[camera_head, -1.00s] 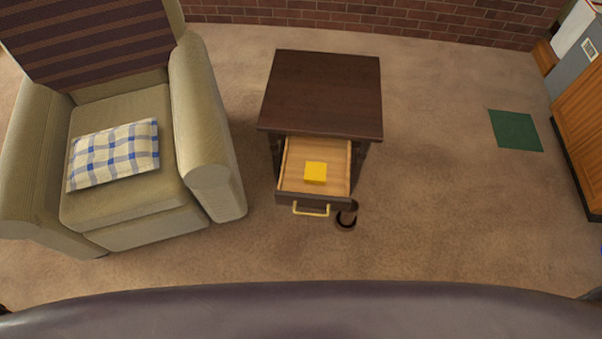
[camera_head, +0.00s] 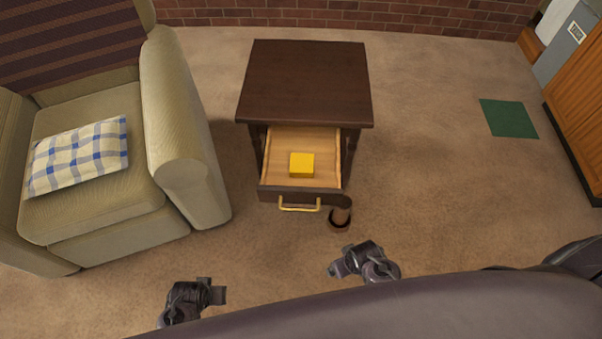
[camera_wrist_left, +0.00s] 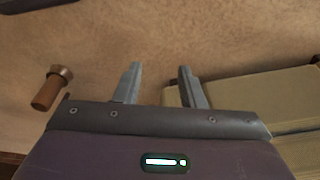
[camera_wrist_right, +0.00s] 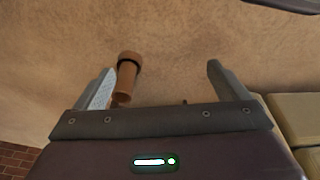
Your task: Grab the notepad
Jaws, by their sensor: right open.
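The notepad (camera_head: 302,165) is a small yellow square block. It lies in the pulled-out drawer (camera_head: 275,150) of a dark wooden nightstand (camera_head: 305,85) in the head view. Neither wrist view shows it. My left gripper (camera_head: 222,294) is low in the head view, in front of the drawer and to its left. Its fingers stand apart and empty in the left wrist view (camera_wrist_left: 158,67). My right gripper (camera_head: 338,266) is in front of the drawer and to its right. It is open in the right wrist view (camera_wrist_right: 160,68), with nothing held.
A brown cylindrical object (camera_head: 340,217) stands on the carpet beside the drawer's right front corner. A beige armchair (camera_head: 185,160) with a checked pillow (camera_head: 78,155) stands to the left. A green square (camera_head: 508,118) lies on the floor at right.

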